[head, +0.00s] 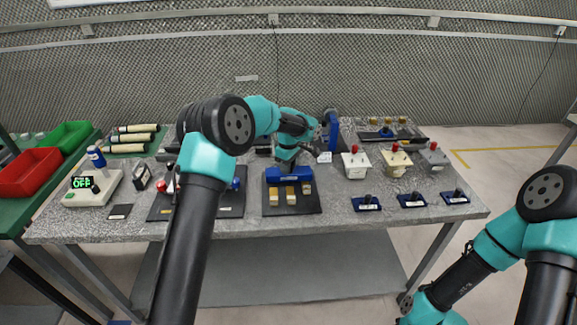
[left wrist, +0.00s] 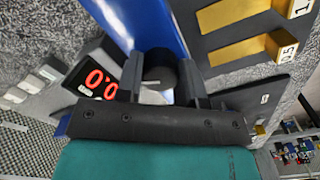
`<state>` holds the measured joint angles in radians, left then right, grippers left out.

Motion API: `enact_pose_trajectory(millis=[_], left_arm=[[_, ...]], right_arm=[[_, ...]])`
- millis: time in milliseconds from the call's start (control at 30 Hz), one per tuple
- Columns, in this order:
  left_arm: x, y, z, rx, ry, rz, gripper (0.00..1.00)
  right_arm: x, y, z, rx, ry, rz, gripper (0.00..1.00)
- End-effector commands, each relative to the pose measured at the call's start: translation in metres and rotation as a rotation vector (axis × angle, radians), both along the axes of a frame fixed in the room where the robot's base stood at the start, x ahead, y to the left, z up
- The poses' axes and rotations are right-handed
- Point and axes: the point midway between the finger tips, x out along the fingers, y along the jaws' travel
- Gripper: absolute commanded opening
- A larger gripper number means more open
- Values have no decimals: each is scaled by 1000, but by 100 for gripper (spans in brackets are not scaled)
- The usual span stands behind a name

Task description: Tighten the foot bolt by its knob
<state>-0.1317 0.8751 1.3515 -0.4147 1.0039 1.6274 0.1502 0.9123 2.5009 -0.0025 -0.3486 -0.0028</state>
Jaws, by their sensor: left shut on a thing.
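A round black knob (left wrist: 158,72) with a pale mark sits between the two dark fingers of my left gripper (left wrist: 160,88) in the left wrist view. The fingers are shut on its sides. The knob is beside a blue upright part (left wrist: 140,22), which shows in the head view as a blue post (head: 333,124) at the back of the table. In the head view my left gripper (head: 316,138) reaches this post from the left, and the knob cannot be made out there. The bolt's shaft is hidden.
A display (left wrist: 98,84) reads red digits beside the knob. Brass pieces (left wrist: 232,14) lie on a dark plate near the post. A blue block (head: 290,174) is in front.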

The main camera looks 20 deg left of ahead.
Motion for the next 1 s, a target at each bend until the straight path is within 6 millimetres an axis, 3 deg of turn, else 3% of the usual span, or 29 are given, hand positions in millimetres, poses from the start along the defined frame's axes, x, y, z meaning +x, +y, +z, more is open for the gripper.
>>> enact_pose_trajectory(millis=[1000], left_arm=[[0,0,1,1,-1,-919,11]], right_arm=[[0,0,0,0,0,0,43]])
